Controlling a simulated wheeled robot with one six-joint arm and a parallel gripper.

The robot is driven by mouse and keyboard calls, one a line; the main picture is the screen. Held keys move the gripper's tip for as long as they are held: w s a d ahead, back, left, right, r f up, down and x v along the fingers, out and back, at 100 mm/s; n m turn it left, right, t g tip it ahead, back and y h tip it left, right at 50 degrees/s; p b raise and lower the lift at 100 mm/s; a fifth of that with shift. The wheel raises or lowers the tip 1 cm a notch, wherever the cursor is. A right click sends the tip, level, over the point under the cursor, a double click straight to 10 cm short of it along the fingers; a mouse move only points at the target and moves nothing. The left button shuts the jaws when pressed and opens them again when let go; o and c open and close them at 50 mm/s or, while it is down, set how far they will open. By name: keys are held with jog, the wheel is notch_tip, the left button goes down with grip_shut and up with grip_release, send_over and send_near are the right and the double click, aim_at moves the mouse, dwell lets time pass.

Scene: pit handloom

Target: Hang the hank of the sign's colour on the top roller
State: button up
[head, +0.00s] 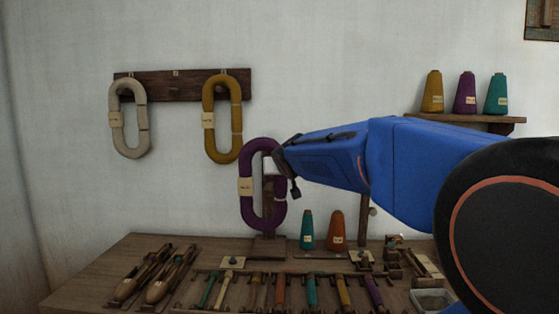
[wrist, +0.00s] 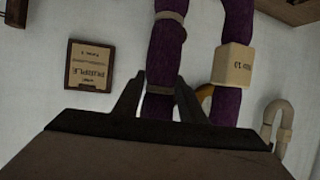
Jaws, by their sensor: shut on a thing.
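A purple hank (head: 247,208) with a cream label hangs upright from my gripper (head: 281,163) in the head view, in front of the wall above the bench. In the wrist view, the two fingers of my gripper (wrist: 161,88) close around one strand of the purple hank (wrist: 166,55). A small framed sign (wrist: 90,66) on the wall appears upside down there and reads PURPLE. A cream hank (head: 116,103) and a mustard hank (head: 236,100) hang on the wall rack. I cannot make out the top roller in either view.
The wooden rack (head: 187,86) has a bare middle peg between the two hanks. The bench (head: 95,262) holds shuttles, bobbins, a teal cone (head: 307,232) and an orange cone (head: 337,229). A shelf (head: 463,118) with three cones is at upper right.

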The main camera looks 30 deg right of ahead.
jog(key=w+d+f, duration=0.1)
jog(key=w+d, duration=0.8)
jog(key=w, duration=0.4)
jog(key=shift+w+d+f, duration=0.2)
jog(key=shift+d+f, duration=0.05)
jog(key=shift+f, duration=0.1)
dwell(1.3)
jog(key=shift+f, duration=0.25)
jog(key=o, duration=1.3)
jog(key=shift+d, duration=0.1)
jog(key=shift+c, duration=0.2)
jog(key=shift+r, duration=0.1)
